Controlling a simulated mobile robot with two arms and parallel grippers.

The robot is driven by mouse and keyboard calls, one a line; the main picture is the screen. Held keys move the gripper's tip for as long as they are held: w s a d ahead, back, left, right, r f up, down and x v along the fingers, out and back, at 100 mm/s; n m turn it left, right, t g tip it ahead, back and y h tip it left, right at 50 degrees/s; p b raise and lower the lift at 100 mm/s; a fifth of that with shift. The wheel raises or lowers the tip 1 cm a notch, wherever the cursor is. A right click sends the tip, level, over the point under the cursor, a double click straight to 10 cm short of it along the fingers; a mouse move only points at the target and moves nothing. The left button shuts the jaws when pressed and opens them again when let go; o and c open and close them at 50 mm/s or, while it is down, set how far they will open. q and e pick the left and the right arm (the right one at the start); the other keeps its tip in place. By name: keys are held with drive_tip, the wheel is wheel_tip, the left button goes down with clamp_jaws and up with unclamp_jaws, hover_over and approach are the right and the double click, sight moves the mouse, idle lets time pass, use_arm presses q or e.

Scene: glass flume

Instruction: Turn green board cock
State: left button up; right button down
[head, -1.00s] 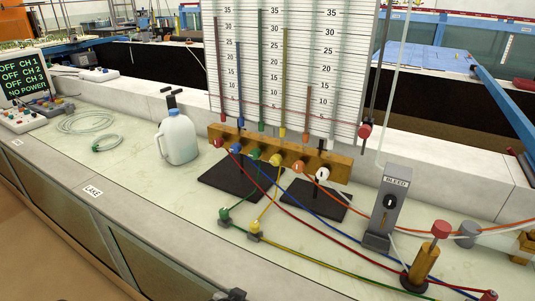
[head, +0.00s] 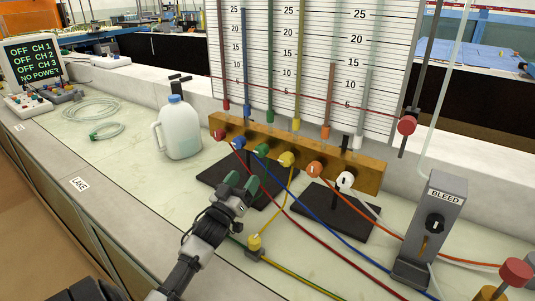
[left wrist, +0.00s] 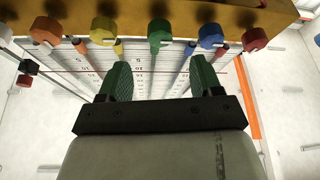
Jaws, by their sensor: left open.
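The green cock (head: 262,151) sits on the front of the wooden board (head: 372,178), between the blue cock (head: 239,143) and the yellow cock (head: 286,159). My left gripper (head: 242,184) is open, its two green fingertips just in front of and below the green cock, apart from it. In the left wrist view the green cock (left wrist: 159,33) hangs between the blue and yellow ones. It lines up with the gap between the open fingers (left wrist: 161,78), beyond their tips. Nothing is between the fingers. My right gripper is out of view.
Red (head: 219,134), orange (head: 314,169) and white (head: 346,181) cocks share the board. Coloured tubes cross the bench to the right. A grey bleed post (head: 430,225) stands at right, a jug (head: 180,135) at left. The bench front left is clear.

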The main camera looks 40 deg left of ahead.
sight(259, 154)
use_arm(q)
drive_tip(key=x, duration=0.2)
drive_tip(key=r+x, duration=0.1)
drive_tip(key=x, duration=0.6)
drive_tip(key=shift+w+p, duration=0.15)
drive_tip(key=shift+p, duration=0.25)
drive_tip(key=shift+w+a+r, duration=0.1)
drive_tip(key=shift+w+a, duration=0.05)
drive_tip(key=shift+w, duration=0.25)
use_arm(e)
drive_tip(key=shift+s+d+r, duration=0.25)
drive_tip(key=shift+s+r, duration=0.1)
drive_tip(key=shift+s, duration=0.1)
use_arm(q)
drive_tip(key=c, duration=0.9)
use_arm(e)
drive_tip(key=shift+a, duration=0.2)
